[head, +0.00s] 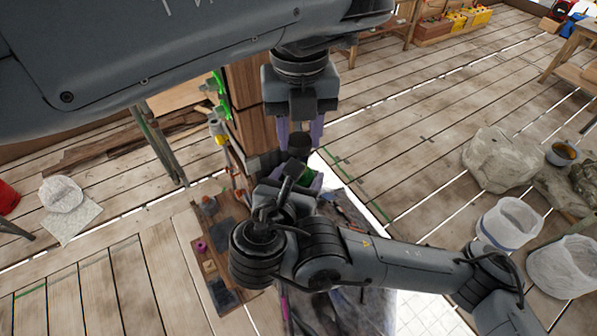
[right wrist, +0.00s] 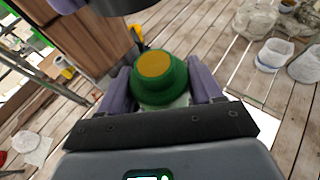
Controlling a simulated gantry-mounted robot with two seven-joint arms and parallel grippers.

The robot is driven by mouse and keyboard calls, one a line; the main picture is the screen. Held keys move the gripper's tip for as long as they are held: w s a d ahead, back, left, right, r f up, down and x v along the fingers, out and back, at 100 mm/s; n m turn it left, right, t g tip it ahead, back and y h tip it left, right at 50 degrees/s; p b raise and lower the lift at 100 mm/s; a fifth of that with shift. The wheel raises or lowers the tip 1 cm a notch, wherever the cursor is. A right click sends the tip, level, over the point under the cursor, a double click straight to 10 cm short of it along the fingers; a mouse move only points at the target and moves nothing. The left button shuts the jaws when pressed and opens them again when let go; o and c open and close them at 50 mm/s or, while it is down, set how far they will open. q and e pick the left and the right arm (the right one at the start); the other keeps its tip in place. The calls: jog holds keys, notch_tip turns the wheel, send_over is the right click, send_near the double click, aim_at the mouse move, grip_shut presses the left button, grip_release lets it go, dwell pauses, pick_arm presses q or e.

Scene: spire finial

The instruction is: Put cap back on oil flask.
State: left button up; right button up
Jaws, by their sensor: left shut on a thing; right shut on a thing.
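My left gripper (head: 299,138) points down with its purple fingers shut on a dark round piece, which looks like the cap (head: 300,146). My right gripper (head: 298,178) is just below it, shut on the green oil flask (head: 309,178); my own wrist hides much of the flask. In the right wrist view the flask (right wrist: 160,80) sits between the purple fingers, its round top showing a flat orange-yellow disc. The dark piece (right wrist: 122,4) is at that view's top edge, above and left of the flask top. The two look apart.
A wooden post (head: 246,95) stands close to the left of both grippers, with green clamps beside it. A narrow bench with small parts (head: 205,255) lies below. White buckets (head: 508,222) and rocks (head: 500,160) are on the plank floor at right.

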pick_arm(q)
jog(key=shift+r, duration=0.15)
jog(key=shift+f, duration=2.05)
jog(key=shift+f, duration=0.85)
jog(key=shift+f, duration=0.6)
